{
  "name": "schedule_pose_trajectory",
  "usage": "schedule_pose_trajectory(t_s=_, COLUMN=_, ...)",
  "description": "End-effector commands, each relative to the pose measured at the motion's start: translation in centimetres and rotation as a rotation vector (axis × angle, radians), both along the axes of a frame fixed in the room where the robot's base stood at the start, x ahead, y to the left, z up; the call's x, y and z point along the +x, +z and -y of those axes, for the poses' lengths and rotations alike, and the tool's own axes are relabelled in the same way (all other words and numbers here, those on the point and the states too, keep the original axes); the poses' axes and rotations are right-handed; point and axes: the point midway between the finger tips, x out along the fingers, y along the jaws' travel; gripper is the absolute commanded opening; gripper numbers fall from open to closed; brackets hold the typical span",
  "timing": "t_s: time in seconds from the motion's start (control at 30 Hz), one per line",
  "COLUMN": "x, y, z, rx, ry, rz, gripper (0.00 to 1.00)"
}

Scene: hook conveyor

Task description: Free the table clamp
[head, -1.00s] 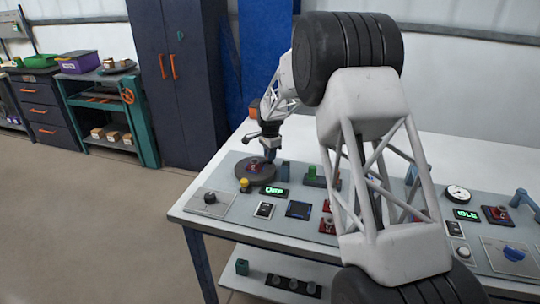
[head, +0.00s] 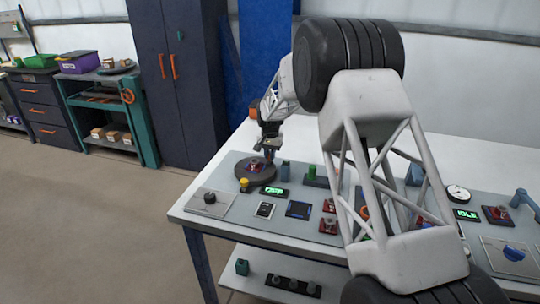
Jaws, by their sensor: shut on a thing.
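A round dark table (head: 251,178) sits at the left end of the grey panel, with a small red and purple part (head: 255,165) on it. My gripper (head: 269,156) points down at the far right side of this round table. It is shut on a small part there; its fingers are tiny in view and hide most of it, so I cannot tell its shape. A short blue post (head: 285,171) stands just right of the round table, apart from the fingers. I cannot make out which part is the clamp.
A yellow knob (head: 244,183), a green display (head: 273,191) and a black knob (head: 210,198) lie in front of the round table. A green-topped control (head: 312,171) stands to the right. My forearm covers the panel's middle. The white tabletop behind is clear.

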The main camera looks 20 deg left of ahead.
Motion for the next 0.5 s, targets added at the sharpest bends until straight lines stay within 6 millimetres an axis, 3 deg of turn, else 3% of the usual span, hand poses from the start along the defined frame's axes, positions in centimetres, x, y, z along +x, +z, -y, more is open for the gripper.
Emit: schedule_pose_trajectory(t_s=0.5, x=0.01, y=0.02, z=0.01, rx=0.0, ry=0.485, rz=0.001, gripper=0.0)
